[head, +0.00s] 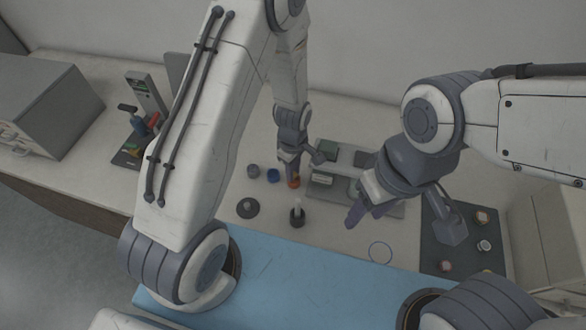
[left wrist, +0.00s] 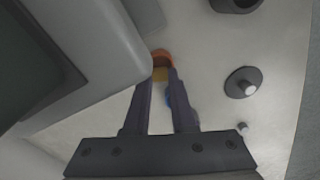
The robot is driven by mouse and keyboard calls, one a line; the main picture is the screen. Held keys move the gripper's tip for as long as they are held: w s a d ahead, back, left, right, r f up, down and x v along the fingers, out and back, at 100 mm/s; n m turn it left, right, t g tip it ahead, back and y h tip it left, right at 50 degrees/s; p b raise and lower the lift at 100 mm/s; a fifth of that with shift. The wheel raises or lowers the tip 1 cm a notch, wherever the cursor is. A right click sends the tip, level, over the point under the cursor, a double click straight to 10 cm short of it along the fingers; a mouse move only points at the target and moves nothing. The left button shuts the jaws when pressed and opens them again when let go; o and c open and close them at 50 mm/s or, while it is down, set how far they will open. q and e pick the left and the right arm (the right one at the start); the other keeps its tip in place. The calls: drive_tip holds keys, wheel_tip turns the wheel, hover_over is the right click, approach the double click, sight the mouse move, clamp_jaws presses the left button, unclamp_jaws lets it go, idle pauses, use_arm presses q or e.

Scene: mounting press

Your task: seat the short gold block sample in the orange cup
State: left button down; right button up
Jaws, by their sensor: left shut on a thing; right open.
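The orange cup (head: 294,184) stands on the bench directly below my left gripper (head: 291,172) in the head view. In the left wrist view the cup's rim and dark opening (left wrist: 161,54) show just beyond the fingertips. My left gripper (left wrist: 161,78) is shut on the short gold block (left wrist: 160,74), which overlaps the near side of the cup in that view. I cannot tell whether the block's lower end is inside the cup. In the head view the block is hidden. My right gripper (head: 366,212) is open and empty, above the bench to the right.
A blue cup (head: 273,176) and a purple cup (head: 253,170) stand left of the orange cup. A dark disc with a knob (head: 247,208) and a dark holder with a white rod (head: 297,214) stand nearer. A grey tray (head: 322,195) is to the right.

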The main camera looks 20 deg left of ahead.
use_arm(q)
drive_tip(key=shift+d+f, duration=0.1)
drive_tip(key=shift+f, duration=0.25)
idle(0.4)
idle(0.7)
drive_tip(key=c, duration=0.7)
unclamp_jaws()
drive_tip(key=shift+o, duration=0.5)
drive_tip(key=shift+o, duration=0.9)
drive_tip(key=shift+r, duration=0.1)
drive_tip(key=shift+r+p, duration=2.65)
drive_tip(key=shift+r, duration=0.85)
